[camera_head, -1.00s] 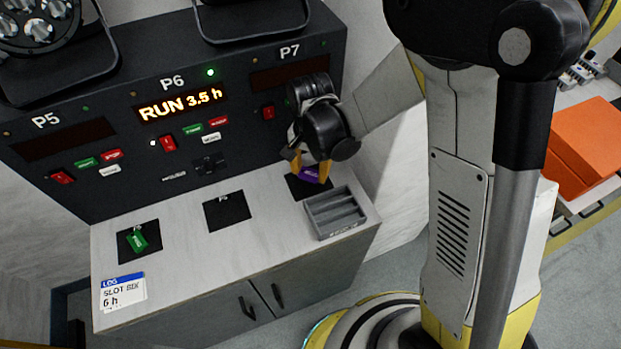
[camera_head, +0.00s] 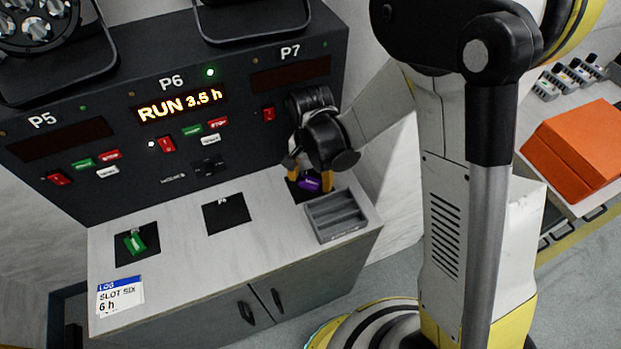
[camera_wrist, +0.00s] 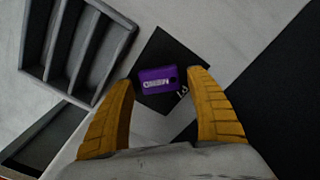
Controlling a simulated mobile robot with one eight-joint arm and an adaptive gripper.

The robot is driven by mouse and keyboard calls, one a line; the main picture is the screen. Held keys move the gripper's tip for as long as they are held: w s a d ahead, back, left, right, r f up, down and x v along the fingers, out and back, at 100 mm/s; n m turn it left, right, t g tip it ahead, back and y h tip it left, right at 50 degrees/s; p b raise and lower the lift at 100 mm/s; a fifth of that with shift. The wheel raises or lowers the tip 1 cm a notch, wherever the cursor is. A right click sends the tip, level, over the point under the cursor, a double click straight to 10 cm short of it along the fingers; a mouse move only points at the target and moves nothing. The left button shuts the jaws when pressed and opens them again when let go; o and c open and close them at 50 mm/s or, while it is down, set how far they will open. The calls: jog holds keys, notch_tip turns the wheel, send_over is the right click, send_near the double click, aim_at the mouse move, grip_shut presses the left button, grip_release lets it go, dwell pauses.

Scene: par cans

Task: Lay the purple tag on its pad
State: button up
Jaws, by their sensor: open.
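The purple tag (camera_wrist: 157,81) lies on a black pad (camera_wrist: 163,55) in the wrist view, its printed face up. In the head view the purple tag (camera_head: 310,184) shows on the rightmost pad (camera_head: 293,190), below the P7 panel. My gripper (camera_wrist: 163,80) is open, with its yellow fingers on either side of the tag and gaps between them and it. In the head view my gripper (camera_head: 309,184) points down over that pad and hides part of it.
An empty pad (camera_head: 227,213) is in the middle, and a green tag (camera_head: 135,242) lies on the left pad. A log card (camera_head: 121,296) is at front left. The control panel (camera_head: 180,120) rises behind.

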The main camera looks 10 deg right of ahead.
aim_at(311, 181)
notch_tip(311, 181, up, 12)
jog(key=p, duration=0.4)
jog(key=s+d+r+n+t, duration=0.5)
jog(key=s+d+r+t, duration=0.2)
jog(key=s+d+r, duration=0.4)
jog(key=shift+d+r+n, duration=0.4)
jog(key=shift+d+r, duration=0.75)
jog(key=shift+r, duration=0.8)
